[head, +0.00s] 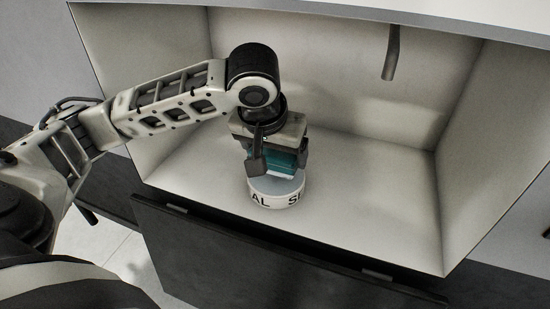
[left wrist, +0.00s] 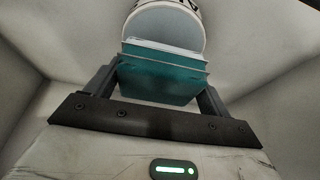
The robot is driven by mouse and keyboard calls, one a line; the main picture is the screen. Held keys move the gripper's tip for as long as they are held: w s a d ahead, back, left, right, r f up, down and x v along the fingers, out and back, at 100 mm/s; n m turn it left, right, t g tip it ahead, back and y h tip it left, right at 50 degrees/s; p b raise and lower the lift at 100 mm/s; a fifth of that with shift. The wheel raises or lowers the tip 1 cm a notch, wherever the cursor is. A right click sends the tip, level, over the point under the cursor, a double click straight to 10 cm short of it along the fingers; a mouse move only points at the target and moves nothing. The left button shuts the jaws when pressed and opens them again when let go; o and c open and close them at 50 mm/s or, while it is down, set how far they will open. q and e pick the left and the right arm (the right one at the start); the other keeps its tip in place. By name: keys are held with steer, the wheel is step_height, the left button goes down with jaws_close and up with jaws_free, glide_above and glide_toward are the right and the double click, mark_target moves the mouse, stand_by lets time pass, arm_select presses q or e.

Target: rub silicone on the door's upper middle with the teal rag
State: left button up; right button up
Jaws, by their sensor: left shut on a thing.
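My left gripper (head: 272,160) is inside the open compartment, pointing down, and is shut on the folded teal rag (head: 288,160). The rag also shows between the fingers in the left wrist view (left wrist: 160,82). A round pale tin (head: 278,196) with dark letters on its side stands on the compartment floor directly below the rag. The tin's pale top shows beyond the rag in the left wrist view (left wrist: 165,28). I cannot tell whether the rag touches it. The dark door (head: 265,262) hangs open below the compartment's front edge. My right gripper is not in view.
The pale compartment (head: 375,200) has side walls left and right and a top edge above. Hinges (head: 377,274) join the door to the front edge. The floor right of the tin is clear.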

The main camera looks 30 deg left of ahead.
arm_select(q)
steer(key=shift+r, duration=2.1)
